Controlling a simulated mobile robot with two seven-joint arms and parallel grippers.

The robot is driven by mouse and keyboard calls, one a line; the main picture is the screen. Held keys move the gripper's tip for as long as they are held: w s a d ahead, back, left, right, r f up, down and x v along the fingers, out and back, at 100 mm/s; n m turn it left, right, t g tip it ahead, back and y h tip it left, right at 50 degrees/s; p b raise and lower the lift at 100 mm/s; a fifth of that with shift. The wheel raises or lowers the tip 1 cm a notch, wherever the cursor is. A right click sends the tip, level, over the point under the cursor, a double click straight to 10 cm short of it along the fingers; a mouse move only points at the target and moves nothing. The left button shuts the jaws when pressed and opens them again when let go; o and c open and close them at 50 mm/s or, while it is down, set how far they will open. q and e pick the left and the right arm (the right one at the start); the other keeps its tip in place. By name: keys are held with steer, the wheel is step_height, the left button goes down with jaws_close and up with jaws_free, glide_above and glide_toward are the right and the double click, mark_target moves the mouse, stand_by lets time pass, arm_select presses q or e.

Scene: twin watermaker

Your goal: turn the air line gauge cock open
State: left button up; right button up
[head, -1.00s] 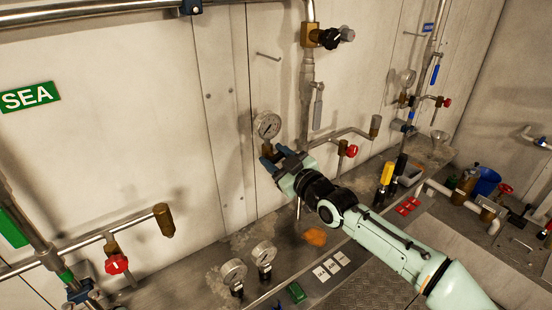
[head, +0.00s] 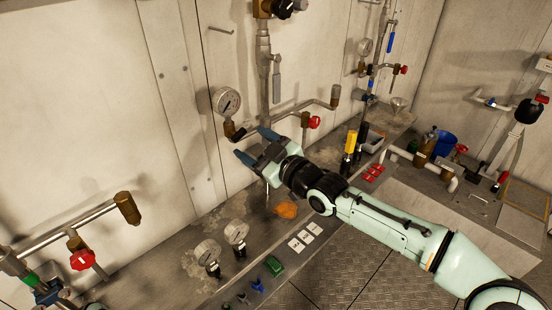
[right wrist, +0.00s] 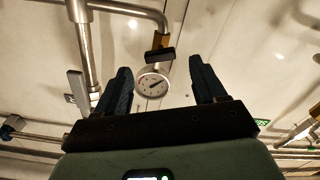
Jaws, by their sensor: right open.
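The air line gauge (head: 227,102) is a round white dial on the wall in the head view. Under it sits a brass cock body (head: 229,127) with a short dark handle (head: 238,134). In the right wrist view the dial (right wrist: 152,85) shows between the fingers, with the brass body (right wrist: 161,41) and the dark handle (right wrist: 160,54) above it in the picture. My right gripper (head: 254,144) is open and empty, a little right of and below the handle, apparently apart from it. The fingers also show in the wrist view (right wrist: 160,68). My left gripper is out of view.
A vertical pipe with a grey lever (head: 276,78) stands right of the gauge. A red-knobbed valve (head: 313,122) is near my right wrist. Two loose gauges (head: 207,252) (head: 235,232), an orange rag (head: 287,210) and white cards (head: 304,237) are on the bench below.

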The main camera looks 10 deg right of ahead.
steer(key=p+v, duration=0.3)
steer(key=v, duration=0.4)
steer(key=shift+s, duration=0.1)
stand_by(0.5)
